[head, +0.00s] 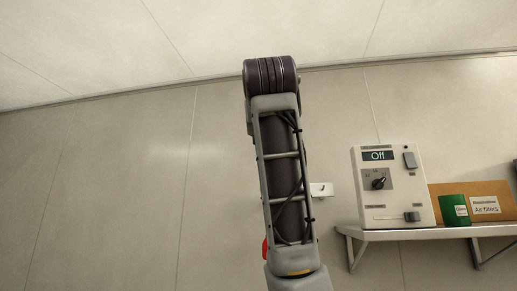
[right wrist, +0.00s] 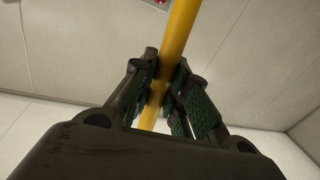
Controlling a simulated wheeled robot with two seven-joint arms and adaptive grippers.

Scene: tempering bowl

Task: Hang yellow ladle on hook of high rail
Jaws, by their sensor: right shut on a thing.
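In the right wrist view a yellow shaft (right wrist: 179,40), which looks like the ladle's handle, runs between the fingers. My right gripper (right wrist: 160,95) is shut on it, with green pads on both sides of the shaft. The ladle's bowl and the handle's ends are outside the view. The head view shows one of my arm's links in the middle, but no gripper and no ladle. A small white plate with a dark hook-like bit (head: 321,189) is on the wall just right of that link. I cannot tell whether it belongs to the high rail. My left gripper is not in view.
A white control box (head: 392,155) reading "Off" stands on a wall shelf (head: 400,234) at the right. A green item (head: 454,210) and a brown box (head: 440,188) with an "Air filters" label stand beside it. The wall at the left is bare.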

